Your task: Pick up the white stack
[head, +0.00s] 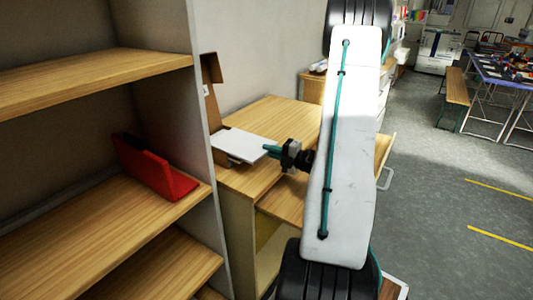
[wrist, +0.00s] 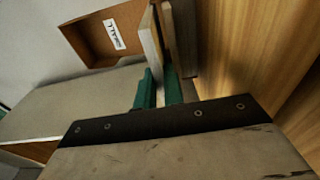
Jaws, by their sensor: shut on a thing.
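The white stack (head: 238,143) lies flat, with its broad pale top showing in the head view, above brown cardboard on the wooden desk. My gripper (head: 268,150) reaches it from the right, its teal fingers at the stack's right edge. In the wrist view my gripper (wrist: 158,88) has its two teal fingers close together, shut on the edge of the stack. The stack is seen nearly edge-on there, and the exact contact is partly hidden. I cannot tell whether the stack is clear of what is under it.
A brown cardboard piece with a white label (wrist: 107,35) stands behind the stack. The desk top (head: 275,115) is bare behind it. A tall shelf unit (head: 205,190) stands close on the left, with a red object (head: 155,168) on one shelf. Open floor (head: 430,200) lies right.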

